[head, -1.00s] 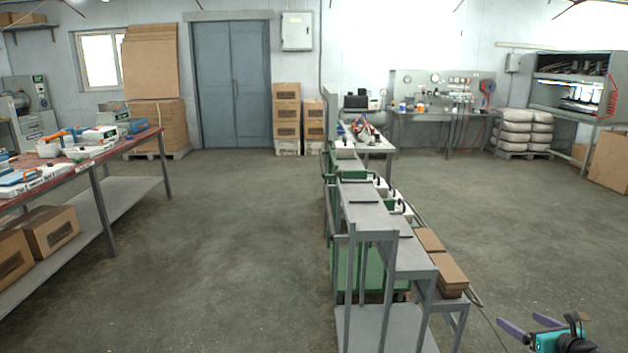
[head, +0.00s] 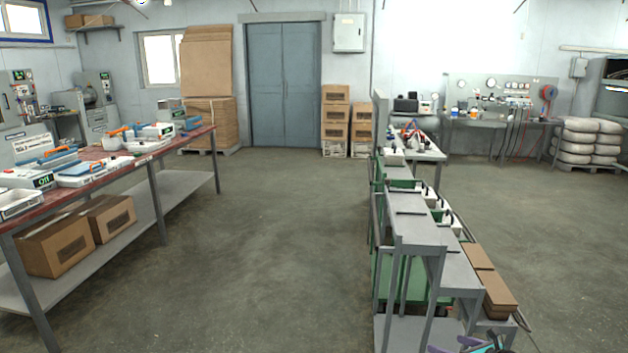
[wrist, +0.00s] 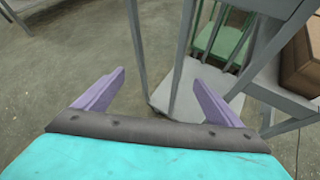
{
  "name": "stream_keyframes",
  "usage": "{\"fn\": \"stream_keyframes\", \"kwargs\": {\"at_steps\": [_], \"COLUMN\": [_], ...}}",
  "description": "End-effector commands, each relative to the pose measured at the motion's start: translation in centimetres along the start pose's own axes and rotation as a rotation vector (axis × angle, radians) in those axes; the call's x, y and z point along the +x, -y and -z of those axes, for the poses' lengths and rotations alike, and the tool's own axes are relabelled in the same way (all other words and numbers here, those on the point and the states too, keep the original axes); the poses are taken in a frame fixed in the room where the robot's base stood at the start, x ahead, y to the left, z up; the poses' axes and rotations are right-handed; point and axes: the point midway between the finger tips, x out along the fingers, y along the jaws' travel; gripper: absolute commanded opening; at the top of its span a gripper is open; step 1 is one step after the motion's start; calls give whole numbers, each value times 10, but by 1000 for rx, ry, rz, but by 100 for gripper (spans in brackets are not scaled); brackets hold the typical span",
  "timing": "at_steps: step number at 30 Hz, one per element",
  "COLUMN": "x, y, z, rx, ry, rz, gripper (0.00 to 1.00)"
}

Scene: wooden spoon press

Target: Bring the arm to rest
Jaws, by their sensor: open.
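My gripper (head: 470,347) shows only in part at the bottom edge of the head view, in front of the near end of the grey and green bench line. In the wrist view its two purple fingers (wrist: 157,100) stand wide apart with nothing between them. The teal body of the gripper fills the bottom of that view. Beyond the fingers are grey metal legs and a pale low shelf (wrist: 196,88). I cannot tell whether the fingers touch any leg; they look apart from them.
A grey stepped bench (head: 420,245) runs away from me, with brown boxes (head: 490,290) at its right. A red-topped table (head: 92,160) with devices stands at the left, cartons (head: 55,245) on its lower shelf. The floor (head: 265,255) between them is clear.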

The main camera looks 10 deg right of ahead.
Motion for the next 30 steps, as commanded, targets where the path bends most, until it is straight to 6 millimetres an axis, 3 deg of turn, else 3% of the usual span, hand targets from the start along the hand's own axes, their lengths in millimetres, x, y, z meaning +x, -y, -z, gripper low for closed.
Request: {"fn": "stream_keyframes", "kwargs": {"at_steps": [1, 6, 15, 22, 30], "x": [13, 49, 94, 111, 110], "y": [-19, -74, -176, -252, -336], "z": [3, 20, 64, 107, 166], "rx": [-11, -60, -206, -364, -597], "ry": [-19, -87, -218, -319, -432], "rz": [-31, -121, -290, -432, -619], "gripper": [89, 89, 89, 89, 89]}}
